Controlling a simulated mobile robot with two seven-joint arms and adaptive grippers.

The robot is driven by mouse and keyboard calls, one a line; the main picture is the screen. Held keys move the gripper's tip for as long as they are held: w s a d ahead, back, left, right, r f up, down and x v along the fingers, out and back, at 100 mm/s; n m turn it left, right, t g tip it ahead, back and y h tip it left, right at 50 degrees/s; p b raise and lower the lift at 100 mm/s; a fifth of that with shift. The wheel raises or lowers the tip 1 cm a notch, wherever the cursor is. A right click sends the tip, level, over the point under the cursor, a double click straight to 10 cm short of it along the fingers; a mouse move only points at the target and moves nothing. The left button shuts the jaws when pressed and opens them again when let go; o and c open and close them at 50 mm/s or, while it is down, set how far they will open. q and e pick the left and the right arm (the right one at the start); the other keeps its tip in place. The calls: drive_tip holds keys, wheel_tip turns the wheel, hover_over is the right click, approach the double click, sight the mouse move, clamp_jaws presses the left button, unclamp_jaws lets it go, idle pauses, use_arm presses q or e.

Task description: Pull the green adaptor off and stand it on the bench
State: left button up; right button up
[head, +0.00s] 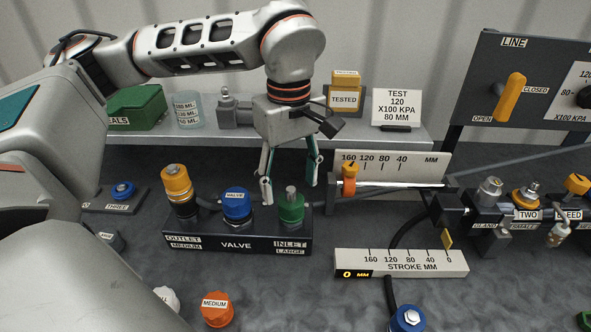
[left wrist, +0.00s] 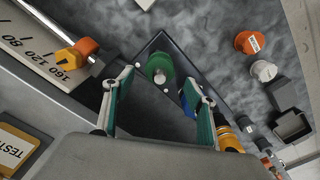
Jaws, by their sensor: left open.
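The green adaptor (head: 291,208) sits upright on the valve block (head: 236,245), at the place labelled INLET LARGE, with a grey stem on its top. In the left wrist view the green adaptor (left wrist: 159,68) shows beyond and between the fingertips. My left gripper (head: 289,190) is open above the adaptor, its fingers pointing down, one in front of it to the left and one to the right. It also shows open in the left wrist view (left wrist: 158,88). I cannot tell whether the fingers touch the adaptor. My right gripper is not in view.
A blue cap (head: 236,204) stands close left of the green adaptor, and an orange fitting (head: 177,188) farther left. An orange MEDIUM cap (head: 217,309) lies on the bench in front. A stroke scale (head: 400,264) is at the right. Bare bench (head: 285,295) lies in front of the block.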

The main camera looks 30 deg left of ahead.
sight(291, 202)
use_arm(q)
wheel_tip(291, 202, down, 6)
drive_tip(key=shift+r+b, duration=0.1)
drive_tip(key=shift+b, duration=0.2)
drive_tip(key=c, duration=1.3)
